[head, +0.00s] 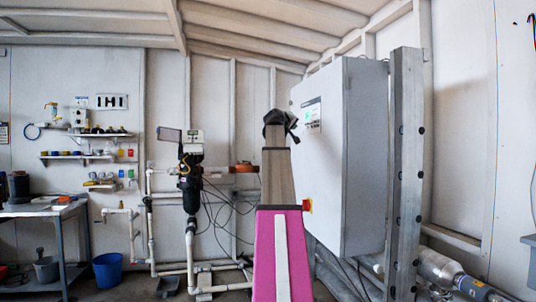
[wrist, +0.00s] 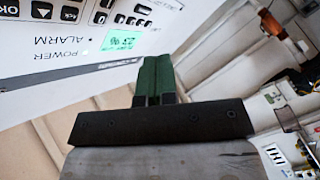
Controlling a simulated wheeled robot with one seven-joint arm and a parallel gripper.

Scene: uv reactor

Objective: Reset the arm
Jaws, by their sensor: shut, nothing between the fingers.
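My gripper (wrist: 155,62) shows in the wrist view with its two green fingers side by side and shut, nothing between them. In the head view my arm rises up the middle of the picture, and my gripper (head: 292,128) is the dark shape at its top, in front of the left edge of a grey cabinet (head: 348,160). The cabinet's control panel (head: 313,116) is just right of the gripper. In the wrist view the panel (wrist: 60,40) fills the upper left, with keys, "ALARM" and "POWER" lettering and a green display (wrist: 128,40). I cannot tell the exact gap to it.
A red and yellow switch (head: 307,206) is on the cabinet's side. A metal post (head: 407,170) stands right of it. Pipes and a black filter housing (head: 190,180) are left of my arm. A workbench (head: 45,208) and blue bucket (head: 107,268) are at far left.

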